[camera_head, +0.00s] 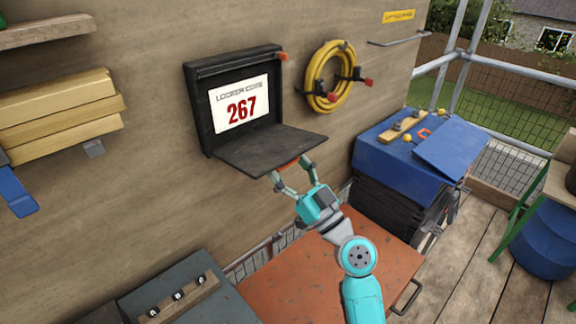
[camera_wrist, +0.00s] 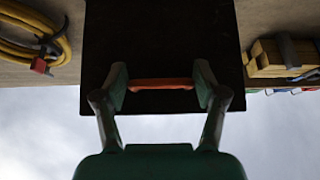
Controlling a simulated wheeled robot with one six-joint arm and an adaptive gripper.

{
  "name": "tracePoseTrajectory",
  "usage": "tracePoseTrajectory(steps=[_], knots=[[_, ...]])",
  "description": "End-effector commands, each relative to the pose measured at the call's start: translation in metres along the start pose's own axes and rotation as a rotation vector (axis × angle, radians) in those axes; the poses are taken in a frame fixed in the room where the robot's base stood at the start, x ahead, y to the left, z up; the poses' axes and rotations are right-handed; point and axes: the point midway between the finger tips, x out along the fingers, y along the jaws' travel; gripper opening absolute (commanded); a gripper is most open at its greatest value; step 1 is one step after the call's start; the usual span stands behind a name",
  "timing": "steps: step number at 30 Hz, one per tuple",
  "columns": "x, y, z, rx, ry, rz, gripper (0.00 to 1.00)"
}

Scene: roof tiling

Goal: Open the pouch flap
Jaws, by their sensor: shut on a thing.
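The black pouch (camera_head: 203,118) is fixed to the wooden wall. Its flap (camera_head: 262,148) hangs folded down and out, about level, so the inside is open to view. A white card (camera_head: 240,104) inside reads "LOCKER CODE" and "267" in red. My gripper (camera_head: 291,173) is at the flap's front edge, shut on the orange pull tab (camera_head: 288,163). In the wrist view the tab (camera_wrist: 160,84) lies between the two fingers, with the dark flap (camera_wrist: 160,40) behind it.
A yellow hose coil (camera_head: 313,80) hangs right of the pouch. Stacked boards (camera_head: 60,110) are at the left. A blue-topped stack (camera_head: 385,150) with tools stands to the right. An orange-red surface (camera_head: 290,285) and a grey box (camera_head: 150,300) lie below.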

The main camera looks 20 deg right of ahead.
Motion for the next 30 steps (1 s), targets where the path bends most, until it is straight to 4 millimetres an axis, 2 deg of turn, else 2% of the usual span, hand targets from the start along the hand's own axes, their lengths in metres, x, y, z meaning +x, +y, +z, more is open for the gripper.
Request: tracePoseTrajectory(steps=[1, 3, 14, 20, 30], knots=[[-0.001, 0.004, 0.003, -0.001, -0.005, 0.01, 0.73], [-0.001, 0.004, 0.003, -0.001, -0.004, 0.009, 0.85], [-0.005, 0.002, 0.002, -0.001, -0.003, 0.005, 0.85], [-0.033, 0.002, 0.002, 0.001, -0.004, 0.007, 0.85], [-0.095, 0.003, 0.002, 0.0, -0.005, 0.009, 0.85]])
